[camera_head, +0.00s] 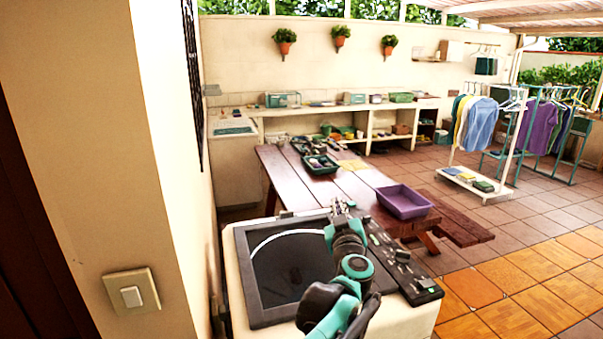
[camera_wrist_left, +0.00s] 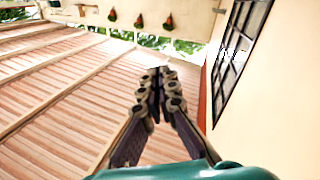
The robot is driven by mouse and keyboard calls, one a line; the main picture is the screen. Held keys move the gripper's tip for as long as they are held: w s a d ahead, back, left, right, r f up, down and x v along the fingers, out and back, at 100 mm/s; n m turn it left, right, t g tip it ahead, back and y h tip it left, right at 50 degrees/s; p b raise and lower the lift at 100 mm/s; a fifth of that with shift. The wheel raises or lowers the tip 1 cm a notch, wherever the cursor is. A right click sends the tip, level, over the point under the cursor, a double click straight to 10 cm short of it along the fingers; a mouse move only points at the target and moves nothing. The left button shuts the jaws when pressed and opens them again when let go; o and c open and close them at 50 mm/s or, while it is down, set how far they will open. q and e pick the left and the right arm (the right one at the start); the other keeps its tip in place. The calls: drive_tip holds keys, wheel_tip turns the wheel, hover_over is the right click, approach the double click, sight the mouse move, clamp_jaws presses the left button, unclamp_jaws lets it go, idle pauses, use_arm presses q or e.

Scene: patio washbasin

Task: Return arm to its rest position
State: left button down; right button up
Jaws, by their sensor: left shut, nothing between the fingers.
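My left arm comes up from the bottom of the head view, teal and black, in front of the basin unit. Its gripper (camera_head: 342,207) is above the far edge of the basin unit, near the table's near end. In the left wrist view the gripper (camera_wrist_left: 156,78) points toward the roof and the wall with plants; its fingers are together and hold nothing. My right gripper is in neither view.
The washbasin unit (camera_head: 240,265) has a dark lid or basin and a black control panel (camera_head: 415,285). Behind it a wooden table (camera_head: 350,190) carries a purple tub (camera_head: 404,202) and a green tray (camera_head: 320,165). A wall with a switch (camera_head: 131,296) is close on the left. Tiled floor is open at right.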

use_arm(q)
drive_tip(key=s+a+r+m+g+h, duration=0.2)
drive_tip(key=s+a+m+h, duration=0.4)
drive_tip(key=s+a, duration=0.25)
drive_tip(key=s+a+f+n+g+y, duration=0.1)
drive_tip(key=s+a+f+g+y, duration=0.2)
drive_tip(key=s+a+f, duration=0.8)
drive_tip(key=s+a+f+n+g+y, duration=0.1)
drive_tip(key=s+a+f+g+y, duration=0.2)
drive_tip(key=s+a+f+g, duration=0.3)
drive_tip(key=s+a+f, duration=0.4)
drive_tip(key=s+f, duration=0.6)
drive_tip(key=shift+a+n+g, duration=0.3)
drive_tip(key=shift+a, duration=0.05)
